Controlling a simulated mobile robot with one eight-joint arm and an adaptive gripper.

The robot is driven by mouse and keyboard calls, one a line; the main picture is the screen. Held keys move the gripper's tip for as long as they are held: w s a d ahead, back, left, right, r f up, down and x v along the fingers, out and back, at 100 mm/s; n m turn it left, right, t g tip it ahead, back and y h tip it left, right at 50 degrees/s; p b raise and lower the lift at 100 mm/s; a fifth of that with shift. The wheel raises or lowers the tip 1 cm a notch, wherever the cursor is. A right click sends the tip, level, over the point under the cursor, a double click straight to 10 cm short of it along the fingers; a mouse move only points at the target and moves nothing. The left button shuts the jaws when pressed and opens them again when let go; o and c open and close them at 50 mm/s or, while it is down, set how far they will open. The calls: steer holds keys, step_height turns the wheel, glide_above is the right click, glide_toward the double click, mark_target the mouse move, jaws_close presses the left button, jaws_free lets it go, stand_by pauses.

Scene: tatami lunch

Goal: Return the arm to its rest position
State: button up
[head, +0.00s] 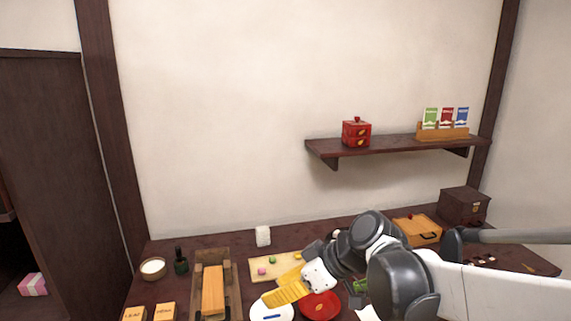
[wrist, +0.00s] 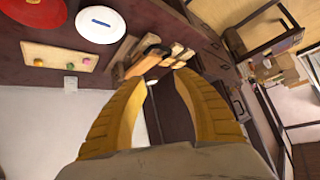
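My gripper (head: 272,290) hangs over the dark table, above the white plate (head: 271,313) and left of the red plate (head: 320,306). My arm reaches in from the right edge of the head view. In the wrist view the two yellow fingers of my gripper (wrist: 164,78) stand apart with nothing between them. The white plate (wrist: 100,24) and the red plate (wrist: 30,12) show at the upper left there. No rest position is marked in either view.
A board with small sweets (head: 262,262) lies behind my gripper. A wooden tray holding a block (head: 212,290), a dark bottle (head: 181,262) and a bowl (head: 153,268) stand left. A shelf (head: 385,146) is on the wall. A dark chest (head: 463,206) stands at the back right.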

steer(key=s+d+m+t+h, duration=0.2)
steer(key=s+d+m+h, duration=0.2)
steer(key=d, duration=0.6)
steer(key=s+d+f+m+t+h, duration=0.1)
steer(key=s+d+m+h, duration=0.3)
steer(key=s+d+m, duration=0.4)
steer(key=s+d, duration=0.1)
steer(key=d, duration=0.1)
steer(key=shift+s+d+f+t, duration=0.3)
steer(key=shift+t, duration=0.1)
